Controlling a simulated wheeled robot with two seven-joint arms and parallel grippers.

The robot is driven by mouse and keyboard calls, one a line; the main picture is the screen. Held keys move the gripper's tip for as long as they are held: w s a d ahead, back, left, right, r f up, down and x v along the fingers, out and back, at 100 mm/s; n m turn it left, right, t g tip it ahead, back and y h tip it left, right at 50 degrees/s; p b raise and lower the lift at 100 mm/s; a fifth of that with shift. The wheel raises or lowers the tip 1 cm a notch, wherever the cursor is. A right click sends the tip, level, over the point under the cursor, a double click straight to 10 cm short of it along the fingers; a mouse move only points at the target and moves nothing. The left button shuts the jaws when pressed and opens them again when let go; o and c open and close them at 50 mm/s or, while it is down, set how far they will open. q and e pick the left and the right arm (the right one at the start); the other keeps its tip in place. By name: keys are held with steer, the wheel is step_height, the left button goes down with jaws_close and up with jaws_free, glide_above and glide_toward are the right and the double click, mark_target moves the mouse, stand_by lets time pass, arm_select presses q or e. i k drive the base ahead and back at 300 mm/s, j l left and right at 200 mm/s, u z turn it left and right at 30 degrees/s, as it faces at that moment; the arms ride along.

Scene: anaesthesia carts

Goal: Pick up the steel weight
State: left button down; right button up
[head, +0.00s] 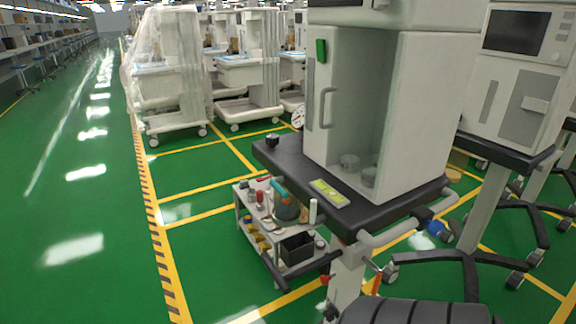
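No thing is clearly recognisable as the steel weight. A small dark object (272,141) sits at the left corner of the cart's black top (290,160). Neither of my grippers shows in the head view.
A yellow-green item (328,192) lies on the black top. A low trolley (245,215) with tools and a black bin (297,248) stands beside the cart. Another cart (510,90) is at right. Wrapped carts (172,70) stand behind. Green floor (80,230) is clear at left.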

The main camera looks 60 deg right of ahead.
mark_target(251, 196)
steer(key=i+z, duration=0.15)
steer(key=z, duration=0.25)
steer(key=i+j+z, duration=0.15)
steer(key=z, duration=0.3)
steer(key=i+j+z, duration=0.1)
steer(key=z, duration=0.3)
steer(key=i+j+z, duration=0.1)
steer(key=z, duration=0.35)
steer(key=j+z, duration=0.4)
steer(key=j+u, duration=0.7)
steer(key=i+j+u, duration=0.25)
steer(key=i+j, duration=0.15)
steer(key=i+j+u, duration=0.25)
steer(key=i, duration=0.35)
steer(key=i+l+z, duration=0.2)
steer(key=i+z, duration=0.55)
steer(key=i, duration=0.25)
steer(key=i+j+z, duration=0.15)
steer(key=i+z, duration=0.25)
steer(key=i+j+z, duration=0.35)
steer(key=i, duration=0.25)
steer(key=i+z, duration=0.7)
steer(key=z, duration=0.2)
steer(key=i+j+z, duration=0.1)
steer(key=i+z, duration=0.25)
steer(key=z, duration=0.15)
steer(key=i+j+z, duration=0.25)
steer(key=z, duration=0.2)
steer(key=i+j+z, duration=0.25)
steer(key=j+z, duration=0.2)
